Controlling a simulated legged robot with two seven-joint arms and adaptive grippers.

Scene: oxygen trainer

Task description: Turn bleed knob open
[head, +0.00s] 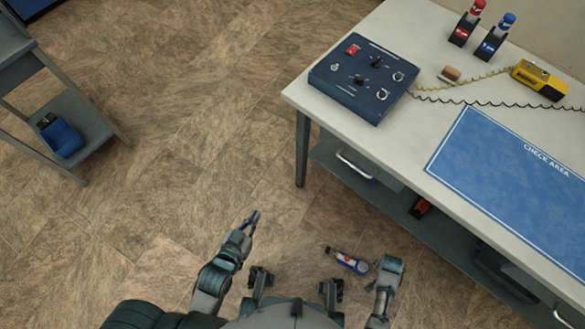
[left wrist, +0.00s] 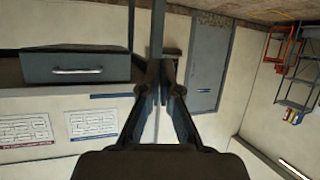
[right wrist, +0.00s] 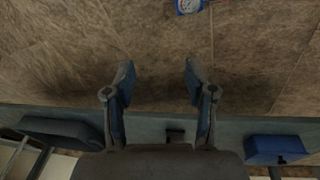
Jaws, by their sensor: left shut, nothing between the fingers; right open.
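The dark blue panel box (head: 364,79) sits on the left end of the table, with a red switch and several small knobs on top. I cannot tell which knob is the bleed knob. My left gripper (head: 253,218) is shut and empty over the floor, left of the table and well apart from the panel. Its closed fingers (left wrist: 169,65) show in the left wrist view. My right gripper (right wrist: 160,82) is open and empty in the right wrist view, over the floor; its fingers are not clear in the head view.
The table (head: 425,110) holds a blue check area mat (head: 510,165), a yellow device (head: 538,78) with coiled cords, and red and blue bottles (head: 497,30) in stands. A small item with a gauge (head: 347,261) shows near my right arm. A shelf cart (head: 85,115) stands left.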

